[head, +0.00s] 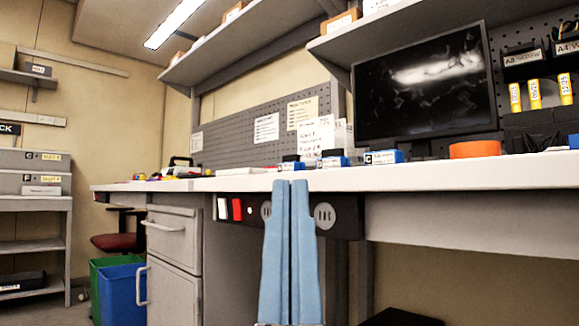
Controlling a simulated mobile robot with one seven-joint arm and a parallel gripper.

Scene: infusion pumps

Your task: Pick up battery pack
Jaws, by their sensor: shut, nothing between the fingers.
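My gripper (290,184) shows as two long light-blue fingers pointing up, side by side, in front of the workbench edge. It is shut and empty. No object can be told for certain as the battery pack. Small blue-and-black boxes stand near the bench's front: one (292,164) behind my fingertips, one (335,161) just right of it, and one with a white label (384,157) further right. The bench is seen almost edge-on, so its surface and low items are mostly hidden.
The workbench (450,173) spans the view, with drawers (174,240) below left. A dark monitor (424,85), an orange roll (475,149) and yellow cylinders (534,94) stand at the right. Shelves (420,28) hang overhead. Blue (121,292) and green bins stand on the floor.

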